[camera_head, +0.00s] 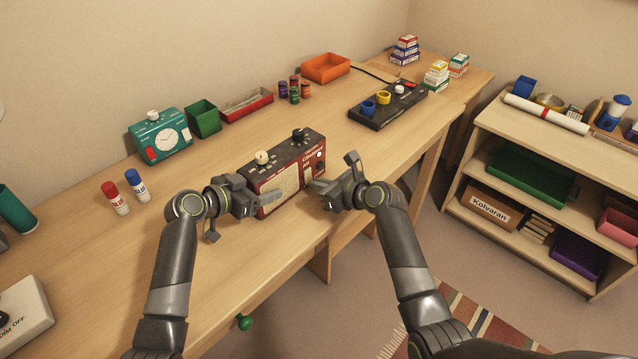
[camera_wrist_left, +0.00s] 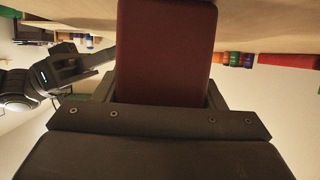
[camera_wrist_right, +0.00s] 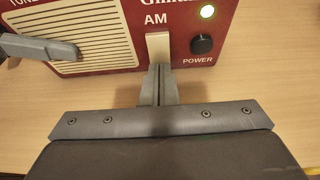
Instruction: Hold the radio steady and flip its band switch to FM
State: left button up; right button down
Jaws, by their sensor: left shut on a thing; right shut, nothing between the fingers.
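The red radio (camera_head: 285,177) with a cream grille stands upright on the desk. My left gripper (camera_head: 258,192) is shut on its left end, one finger across the front; the dark red end (camera_wrist_left: 165,50) fills the jaws in the left wrist view. The cream band switch lever (camera_wrist_right: 158,48) is on the radio's front, just below the letters AM. My right gripper (camera_wrist_right: 159,72) is shut and empty, its fingertips at the lower end of the lever, touching it or nearly so. They also show before the radio's right part in the head view (camera_head: 313,187). No FM label is visible.
A teal timer-like box (camera_head: 160,138), a green bin (camera_head: 203,118) and a black panel (camera_head: 385,107) stand further back. Desk beside the radio is clear.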

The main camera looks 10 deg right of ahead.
jog(key=shift+w+a, duration=0.25)
jog(key=shift+w+a+f, duration=0.1)
dwell(0.4)
jog(key=shift+r, duration=0.85)
jog(key=s+d, duration=0.2)
jog(key=s, duration=0.1)
jog(key=shift+d+r, duration=0.1)
jog(key=shift+d, duration=0.25)
jog(key=v, duration=1)
